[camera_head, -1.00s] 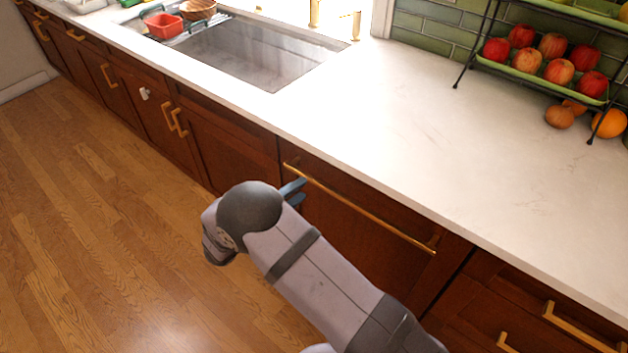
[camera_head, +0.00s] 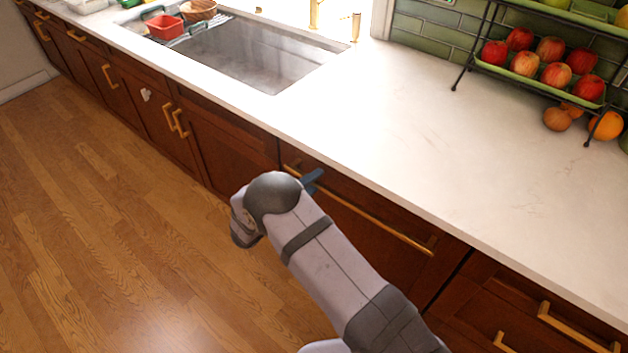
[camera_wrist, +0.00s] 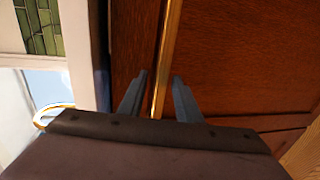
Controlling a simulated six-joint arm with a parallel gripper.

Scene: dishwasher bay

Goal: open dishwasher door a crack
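The dishwasher door is a dark red-brown wood panel (camera_head: 372,240) under the counter, with a long brass bar handle (camera_head: 385,222) along its top. The door looks shut. My gripper (camera_head: 313,180) is at the left part of the handle, mostly hidden behind my arm in the head view. In the wrist view my gripper (camera_wrist: 160,95) has its two grey fingers apart. The brass handle (camera_wrist: 168,60) runs between them, nearer the left finger. The wood door panel (camera_wrist: 240,60) lies beyond. I cannot tell whether either finger touches the handle.
The white counter (camera_head: 400,130) overhangs above the door. A sink (camera_head: 265,55) is at the upper left and a fruit rack (camera_head: 540,75) at the upper right. Cabinets with brass pulls flank the door. The wood floor (camera_head: 110,240) in front is clear.

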